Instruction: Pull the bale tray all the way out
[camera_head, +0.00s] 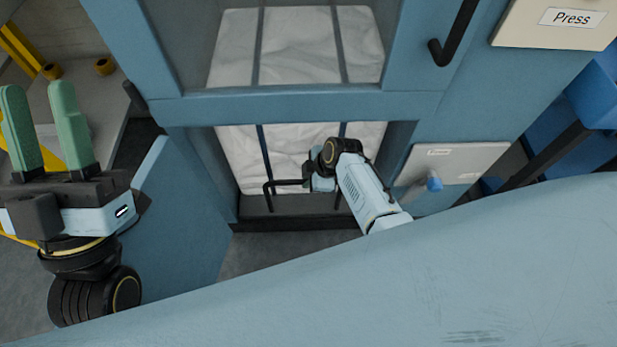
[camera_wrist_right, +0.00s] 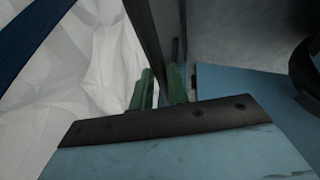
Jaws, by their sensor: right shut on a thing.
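The bale tray (camera_head: 288,207) is a dark, low tray at the bottom of the blue press's lower opening. A white wrapped bale (camera_head: 290,150) with dark straps stands over it. A black bar handle (camera_head: 268,194) rises at the tray's front. My right gripper (camera_head: 308,182) is at the handle, shut on it; its fingertips are mostly hidden in the head view. The right wrist view shows its green fingers (camera_wrist_right: 162,88) close together beside the white bale and a dark upright bar. My left gripper (camera_head: 42,125) is open and empty at the far left, fingers pointing up.
An open blue door (camera_head: 180,225) stands left of the opening. An upper window frame (camera_head: 290,107) crosses above it. A grey panel with a blue knob (camera_head: 434,184) and a "Press" sign (camera_head: 572,18) are at the right. Some floor (camera_head: 275,250) is clear before the tray.

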